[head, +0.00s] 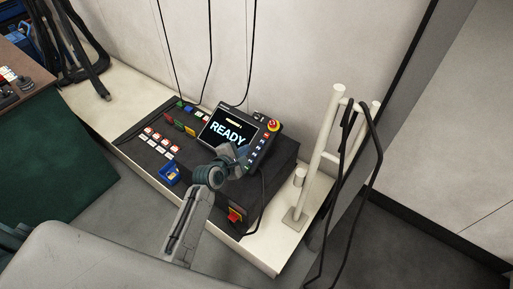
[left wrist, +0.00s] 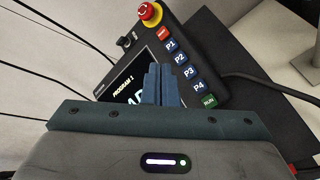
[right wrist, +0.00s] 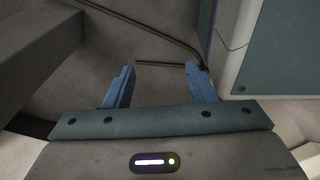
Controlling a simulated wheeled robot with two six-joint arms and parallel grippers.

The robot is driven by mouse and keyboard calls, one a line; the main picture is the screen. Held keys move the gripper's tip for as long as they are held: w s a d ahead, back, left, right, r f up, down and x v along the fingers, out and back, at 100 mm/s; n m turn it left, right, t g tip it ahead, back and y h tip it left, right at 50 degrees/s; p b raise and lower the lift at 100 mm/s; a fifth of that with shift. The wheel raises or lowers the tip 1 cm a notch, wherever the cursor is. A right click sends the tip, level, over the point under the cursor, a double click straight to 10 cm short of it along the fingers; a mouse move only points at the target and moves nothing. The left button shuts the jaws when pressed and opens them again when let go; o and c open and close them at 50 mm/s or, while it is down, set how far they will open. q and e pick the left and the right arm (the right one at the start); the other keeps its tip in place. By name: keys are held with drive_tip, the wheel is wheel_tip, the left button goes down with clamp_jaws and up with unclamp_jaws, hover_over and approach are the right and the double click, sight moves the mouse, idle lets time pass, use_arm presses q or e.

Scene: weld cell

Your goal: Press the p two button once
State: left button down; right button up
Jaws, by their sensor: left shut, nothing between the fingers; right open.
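The P2 button (left wrist: 179,58) is a blue key on the dark teach pendant (left wrist: 185,30), between P1 (left wrist: 171,45) and P3 (left wrist: 188,72) in the left wrist view. My left gripper (left wrist: 160,70) is shut and empty, its fingertips over the pendant's screen beside the button column. Whether they touch the pendant cannot be told. In the head view, my left gripper (head: 236,154) covers the lower right of the pendant screen (head: 226,129), which reads READY. My right gripper (right wrist: 160,68) is open and empty in its wrist view, away from the pendant.
A red emergency stop (head: 273,125) sits at the pendant's top corner. Below P3 are P4 (left wrist: 199,86) and a green RUN key (left wrist: 208,100). The dark control box (head: 270,165) carries several other buttons. White posts with hanging cables (head: 328,140) stand at right.

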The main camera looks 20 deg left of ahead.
sight(259, 148)
use_arm(q)
drive_tip(key=w+f+b, duration=0.1)
drive_tip(key=b, duration=0.1)
drive_tip(key=w+d+f+n+b, duration=0.1)
drive_tip(key=w+f+b, duration=0.1)
drive_tip(key=b, duration=0.1)
drive_tip(key=w+f+n+t+b, duration=0.1)
drive_tip(key=w+b, duration=0.1)
drive_tip(key=b, duration=0.1)
drive_tip(key=shift+w+d+f, duration=0.2)
drive_tip(key=shift+w+d, duration=0.05)
drive_tip(key=shift+d, duration=0.1)
drive_tip(key=shift+f+b, duration=0.15)
drive_tip(key=shift+b, duration=0.15)
use_arm(e)
drive_tip(key=w+a+r, duration=0.1)
drive_tip(key=w+r, duration=0.4)
drive_tip(key=r, duration=0.6)
drive_tip(key=w+r+t, duration=0.1)
drive_tip(key=w+r, duration=0.5)
drive_tip(key=r, duration=0.6)
drive_tip(key=shift+a, duration=0.4)
drive_tip(key=shift+a+r, duration=0.2)
drive_tip(key=shift+a, duration=0.15)
drive_tip(key=shift+d+f, duration=0.1)
use_arm(q)
drive_tip(key=shift+w+f, duration=0.1)
use_arm(e)
drive_tip(key=shift+w, duration=0.1)
